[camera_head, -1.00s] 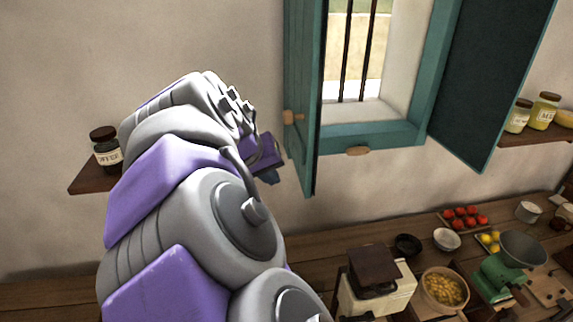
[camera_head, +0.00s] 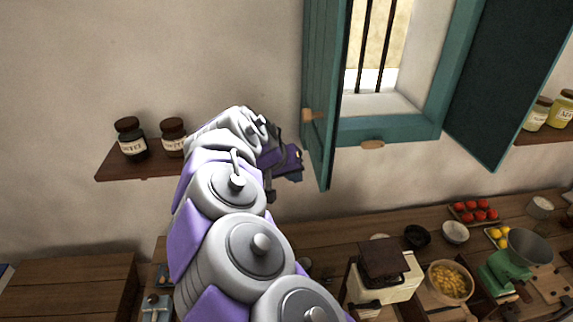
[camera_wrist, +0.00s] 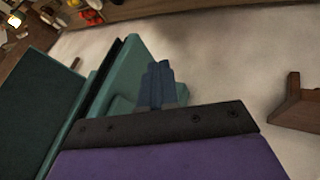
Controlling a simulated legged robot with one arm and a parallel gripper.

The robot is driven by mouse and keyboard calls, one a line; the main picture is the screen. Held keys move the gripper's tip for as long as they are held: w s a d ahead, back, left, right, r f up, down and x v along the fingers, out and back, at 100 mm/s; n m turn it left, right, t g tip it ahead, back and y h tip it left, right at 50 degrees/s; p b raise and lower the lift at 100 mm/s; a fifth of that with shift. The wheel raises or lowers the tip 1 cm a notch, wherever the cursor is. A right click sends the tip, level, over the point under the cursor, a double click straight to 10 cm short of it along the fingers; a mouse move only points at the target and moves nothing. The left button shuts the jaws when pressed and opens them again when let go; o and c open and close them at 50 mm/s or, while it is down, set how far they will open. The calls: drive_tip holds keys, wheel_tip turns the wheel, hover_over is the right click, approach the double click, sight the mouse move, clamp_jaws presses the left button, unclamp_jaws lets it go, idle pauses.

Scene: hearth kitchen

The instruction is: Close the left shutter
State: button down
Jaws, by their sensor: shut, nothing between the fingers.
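The left shutter (camera_head: 322,100) is a teal panel that stands open, swung out into the room and seen nearly edge-on, with a small wooden knob (camera_head: 313,114) low on it. My gripper (camera_head: 297,178) is shut and empty, just left of the shutter's lower part, on its wall side. In the wrist view the shut blue fingers (camera_wrist: 160,85) appear close to teal woodwork (camera_wrist: 128,75). I cannot tell whether they touch it. The right shutter (camera_head: 510,85) also stands open, its dark face showing.
A wooden shelf (camera_head: 112,166) with dark jars (camera_head: 130,140) is on the wall left of my arm. The barred window (camera_head: 385,60) has a teal frame. Below, the counter holds a grinder (camera_head: 385,270), a bowl of yellow food (camera_head: 450,282), a green scale (camera_head: 505,270) and tomatoes (camera_head: 474,211).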

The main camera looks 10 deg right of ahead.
sight(320, 181)
drive_tip(key=d, duration=0.4)
drive_tip(key=shift+d+f+p, duration=0.2)
drive_tip(key=shift+d+p, duration=0.1)
drive_tip(key=shift+p, duration=0.1)
drive_tip(key=shift+s, duration=0.1)
